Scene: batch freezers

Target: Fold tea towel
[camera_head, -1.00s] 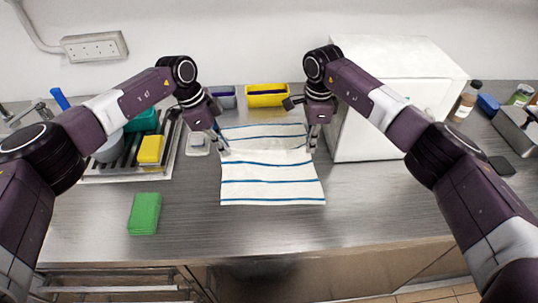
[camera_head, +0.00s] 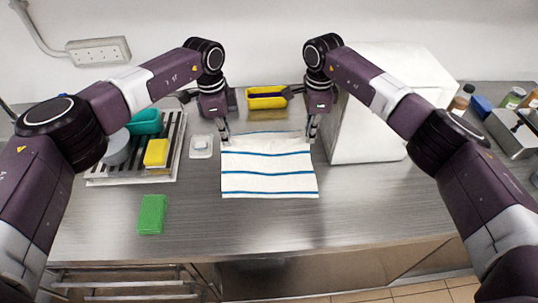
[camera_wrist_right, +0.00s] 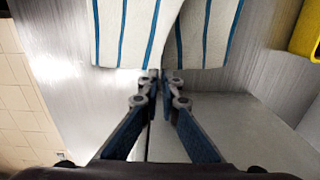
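The white tea towel (camera_head: 268,172) with blue stripes lies on the steel worktop in the head view, roughly square. My left gripper (camera_head: 225,140) is at its far left corner and looks closed on the edge. My right gripper (camera_head: 312,138) is at its far right corner. In the right wrist view, the right gripper's fingertips (camera_wrist_right: 161,76) are together at the towel's edge (camera_wrist_right: 125,35), and two striped parts of the cloth meet there, with a narrow dark gap between them. The exact grip at the left corner is too small to see clearly.
A white box-shaped appliance (camera_head: 365,135) stands close to the right gripper. A yellow bin (camera_head: 266,103) is behind the towel. A drying rack (camera_head: 135,170), a clear container (camera_head: 201,146) and a green sponge (camera_head: 151,214) are at left. The worktop in front of the towel is clear.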

